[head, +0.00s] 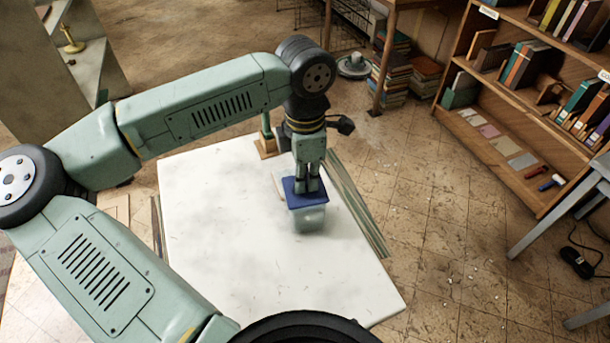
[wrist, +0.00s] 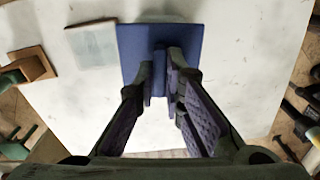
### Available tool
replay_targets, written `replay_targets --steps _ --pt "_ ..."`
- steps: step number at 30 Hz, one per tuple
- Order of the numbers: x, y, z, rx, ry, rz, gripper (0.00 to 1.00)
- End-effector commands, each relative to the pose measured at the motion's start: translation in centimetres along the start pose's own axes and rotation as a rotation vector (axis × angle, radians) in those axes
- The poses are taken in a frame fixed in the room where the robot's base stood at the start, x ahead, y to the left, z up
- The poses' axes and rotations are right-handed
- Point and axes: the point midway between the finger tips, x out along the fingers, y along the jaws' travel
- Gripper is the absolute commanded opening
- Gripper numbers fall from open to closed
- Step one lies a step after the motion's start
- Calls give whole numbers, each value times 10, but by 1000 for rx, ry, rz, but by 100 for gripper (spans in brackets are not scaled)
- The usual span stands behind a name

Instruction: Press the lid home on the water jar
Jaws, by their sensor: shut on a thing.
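The blue square lid (head: 305,198) is on or just above the mouth of the pale, translucent water jar (head: 310,219), which stands upright on the white table. I cannot tell whether the lid is fully seated. My gripper (head: 307,184) points down from above and is shut on the lid's raised grip. In the wrist view, my gripper (wrist: 160,78) has its fingers on both sides of that blue grip, and the flat lid (wrist: 187,45) spreads out below. The lid hides nearly all of the jar there.
The white tabletop (head: 220,225) is mostly clear. A pale flat square (wrist: 92,44) lies beside the lid. A wooden block with a green part (wrist: 32,66) stands farther left. A bookshelf (head: 545,100) stands at right, and book stacks (head: 392,75) lie behind.

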Motion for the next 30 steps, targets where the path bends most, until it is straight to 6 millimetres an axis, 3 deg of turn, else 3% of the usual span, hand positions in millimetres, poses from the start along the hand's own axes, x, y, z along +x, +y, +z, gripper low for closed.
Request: replay_targets --steps 30 --pt "9 0 0 0 0 0 0"
